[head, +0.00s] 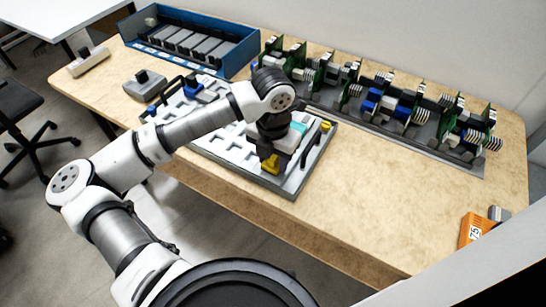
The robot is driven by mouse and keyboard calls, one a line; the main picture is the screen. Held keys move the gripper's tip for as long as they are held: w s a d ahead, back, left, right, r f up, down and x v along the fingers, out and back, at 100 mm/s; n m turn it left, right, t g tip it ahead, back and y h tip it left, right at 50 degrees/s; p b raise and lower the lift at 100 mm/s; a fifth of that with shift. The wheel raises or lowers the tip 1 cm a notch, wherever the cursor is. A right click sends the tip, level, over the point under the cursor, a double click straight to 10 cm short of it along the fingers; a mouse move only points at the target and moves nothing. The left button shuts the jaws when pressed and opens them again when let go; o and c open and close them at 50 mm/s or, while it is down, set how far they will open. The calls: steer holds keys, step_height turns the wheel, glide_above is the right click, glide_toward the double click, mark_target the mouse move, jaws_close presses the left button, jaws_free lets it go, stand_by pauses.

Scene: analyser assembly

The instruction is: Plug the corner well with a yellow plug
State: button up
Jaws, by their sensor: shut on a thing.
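A light grey tray (300,180) with several cut-out wells lies on the wooden table. My gripper (271,157) points down over the tray's front corner, shut on a yellow plug (270,166). The plug shows just below the fingers, close to the tray surface. I cannot tell whether it touches the tray or sits in the corner well, since the gripper and plug hide that spot. A small yellow piece (326,126) is at the tray's right end. A teal piece (298,129) shows just behind the gripper.
A dark handle (310,150) stands along the tray's right side. Blue pieces (192,86) sit at its far left. Behind are a blue bin (208,41) and a rack of green boards (400,110). An orange device (470,230) sits at right. The front-right tabletop is clear.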

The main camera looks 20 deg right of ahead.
steer(key=shift+f+b, duration=0.35)
steer(key=shift+b, duration=0.1)
stand_by(0.3)
steer(key=o, duration=1.2)
steer(key=shift+c, duration=0.3)
steer(key=c, duration=0.3)
steer(key=shift+s+f, duration=0.1)
steer(key=shift+r+b, duration=0.2)
steer(key=shift+b, duration=0.15)
steer(key=shift+r+p, duration=0.45)
steer(key=shift+r, duration=1.4)
